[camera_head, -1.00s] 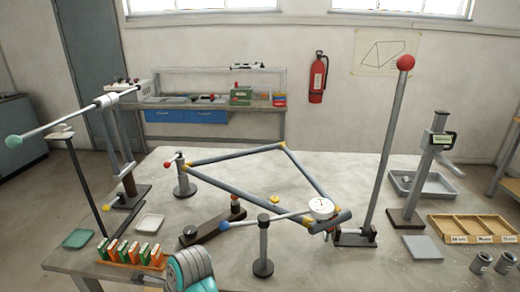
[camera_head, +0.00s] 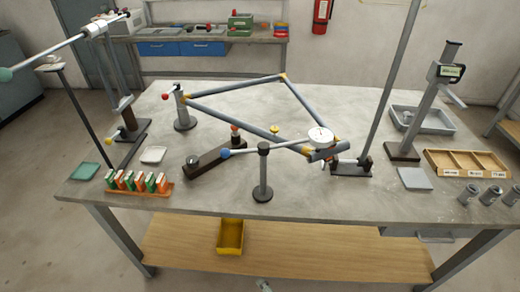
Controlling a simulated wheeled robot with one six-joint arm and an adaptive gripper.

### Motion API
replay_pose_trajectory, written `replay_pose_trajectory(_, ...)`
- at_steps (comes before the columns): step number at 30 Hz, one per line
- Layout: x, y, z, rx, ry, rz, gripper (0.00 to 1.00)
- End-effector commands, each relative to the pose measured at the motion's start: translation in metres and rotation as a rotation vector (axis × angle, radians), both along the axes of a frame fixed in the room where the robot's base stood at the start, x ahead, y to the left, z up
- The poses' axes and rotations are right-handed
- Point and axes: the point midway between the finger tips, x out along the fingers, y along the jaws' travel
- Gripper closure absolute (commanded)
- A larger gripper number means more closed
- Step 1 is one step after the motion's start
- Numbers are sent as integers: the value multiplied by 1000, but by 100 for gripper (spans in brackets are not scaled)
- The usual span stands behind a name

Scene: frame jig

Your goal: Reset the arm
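My gripper does not clearly show in the head view. A small pale shape (camera_head: 263,286) is cut off by the bottom edge, and I cannot tell what it is. The blue-grey bicycle frame (camera_head: 235,122) lies across posts on the grey table (camera_head: 330,205). A dial gauge (camera_head: 320,137) sits near its right end. A rod with a blue ball end (camera_head: 225,153) rests on a short dark post (camera_head: 263,178). A tall grey lever (camera_head: 392,85) rises from a dark base at the right, its top out of view.
Orange, green and white blocks (camera_head: 137,182) stand in a rack at the front left. A wooden divided tray (camera_head: 468,163), several grey cans (camera_head: 468,195) and a height gauge (camera_head: 430,105) are at the right. A yellow bin (camera_head: 230,237) sits on the lower shelf (camera_head: 330,255).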

Motion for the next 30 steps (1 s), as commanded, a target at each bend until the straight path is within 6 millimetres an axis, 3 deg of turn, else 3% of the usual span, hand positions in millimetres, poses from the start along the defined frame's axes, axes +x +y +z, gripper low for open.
replay_pose_trajectory(1, -16, -15, -3, -33, -30, 10, 26)
replay_pose_trajectory(7, -65, -58, 6, -179, -178, 63, 26)
replay_pose_trajectory(14, -124, -100, 32, -375, -334, 123, 26)
replay_pose_trajectory(23, -199, -138, 90, -666, -505, 196, 26)
replay_pose_trajectory(30, -249, -155, 150, -913, -611, 253, 26)
